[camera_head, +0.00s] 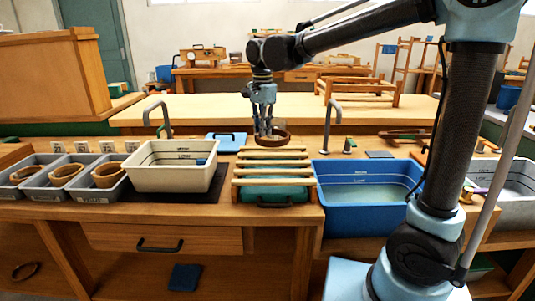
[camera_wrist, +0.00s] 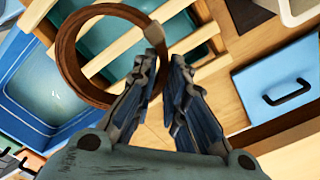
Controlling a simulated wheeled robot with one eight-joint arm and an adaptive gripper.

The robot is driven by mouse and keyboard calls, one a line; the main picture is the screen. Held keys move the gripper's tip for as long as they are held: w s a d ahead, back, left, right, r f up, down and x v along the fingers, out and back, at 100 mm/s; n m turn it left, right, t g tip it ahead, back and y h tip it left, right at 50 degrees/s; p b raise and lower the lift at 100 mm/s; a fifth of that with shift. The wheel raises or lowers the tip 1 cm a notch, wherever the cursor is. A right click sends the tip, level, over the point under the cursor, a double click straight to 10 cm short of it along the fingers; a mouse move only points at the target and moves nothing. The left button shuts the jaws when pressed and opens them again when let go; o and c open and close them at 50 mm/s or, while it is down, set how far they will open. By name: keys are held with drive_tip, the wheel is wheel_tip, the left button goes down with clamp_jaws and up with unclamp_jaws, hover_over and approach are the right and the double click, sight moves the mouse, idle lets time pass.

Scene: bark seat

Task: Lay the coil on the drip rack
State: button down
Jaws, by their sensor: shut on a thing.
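The coil (camera_head: 284,139), a brown ring, hangs from my gripper (camera_head: 264,133) above the rear of the drip rack (camera_head: 272,171). The rack is a row of pale wooden slats over a green tray. In the wrist view the coil (camera_wrist: 66,62) lies to the left of my gripper (camera_wrist: 166,46), its rim at the left fingertip beside a pale band. Slats (camera_wrist: 120,62) show through and behind the ring. In the head view the coil looks roughly level and raised over the slats; the exact gap is hard to tell.
A blue basin of liquid (camera_head: 365,208) stands right of the rack, a cream tub (camera_head: 160,178) left. Grey bins (camera_head: 92,193) at far left hold tan coils.

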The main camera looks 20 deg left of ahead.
wheel_tip(320, 180, down, 7)
drive_tip(key=shift+f, duration=0.15)
idle(0.4)
drive_tip(key=c, duration=1.6)
unclamp_jaws()
wheel_tip(320, 180, up, 12)
drive_tip(key=shift+r, duration=0.1)
drive_tip(key=shift+s, duration=0.15)
